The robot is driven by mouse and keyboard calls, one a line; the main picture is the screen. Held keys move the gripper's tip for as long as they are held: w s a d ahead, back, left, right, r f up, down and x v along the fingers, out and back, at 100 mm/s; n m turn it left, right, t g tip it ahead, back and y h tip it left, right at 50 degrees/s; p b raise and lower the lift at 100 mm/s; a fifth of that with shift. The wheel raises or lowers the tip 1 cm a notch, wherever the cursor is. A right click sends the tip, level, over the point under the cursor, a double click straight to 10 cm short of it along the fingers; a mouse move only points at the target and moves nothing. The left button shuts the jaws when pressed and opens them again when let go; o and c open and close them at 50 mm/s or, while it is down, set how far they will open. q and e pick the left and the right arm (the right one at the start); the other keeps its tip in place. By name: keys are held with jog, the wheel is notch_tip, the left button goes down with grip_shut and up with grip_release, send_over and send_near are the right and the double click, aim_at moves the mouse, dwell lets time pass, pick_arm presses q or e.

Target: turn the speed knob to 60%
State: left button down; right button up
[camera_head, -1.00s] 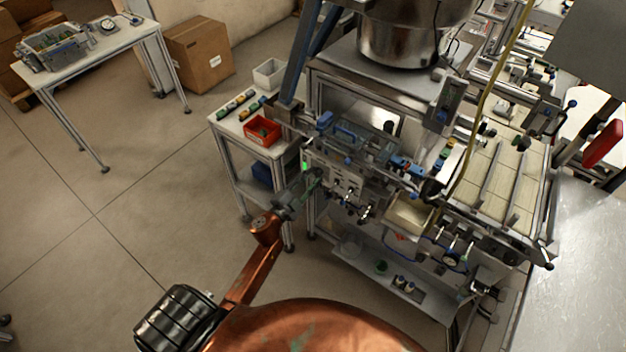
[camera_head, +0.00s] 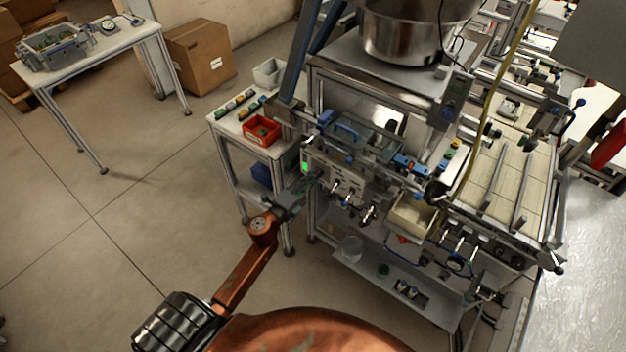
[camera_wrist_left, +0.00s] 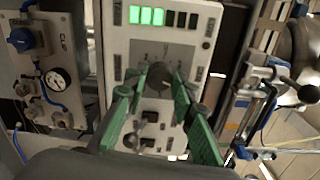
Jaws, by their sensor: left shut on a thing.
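The control panel (camera_wrist_left: 160,50) is a pale upright plate on the machine. A bar display (camera_wrist_left: 157,16) at its top shows three green lit segments on the left and dark ones on the right. The dark round speed knob (camera_wrist_left: 158,76) is below the display. My left gripper (camera_wrist_left: 160,84) has its green fingers on both sides of the knob, shut on it. The knob's pointer and scale are too small to read. In the head view my left gripper (camera_head: 312,178) reaches the machine front, just below the green display (camera_head: 305,166). My right gripper is not in view.
A blue knob (camera_wrist_left: 21,39) and a pressure gauge (camera_wrist_left: 56,79) are left of the panel. Small switches (camera_wrist_left: 148,116) lie below the knob, between the fingers. A metal clamp lever (camera_wrist_left: 285,80) is on the right. A side table with a red bin (camera_head: 262,131) stands left of the machine.

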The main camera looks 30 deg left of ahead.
pick_arm(q)
jog(key=shift+m, duration=0.7)
jog(key=c, duration=1.6)
grip_release()
jog(key=s, duration=1.2)
jog(key=shift+a, duration=0.45)
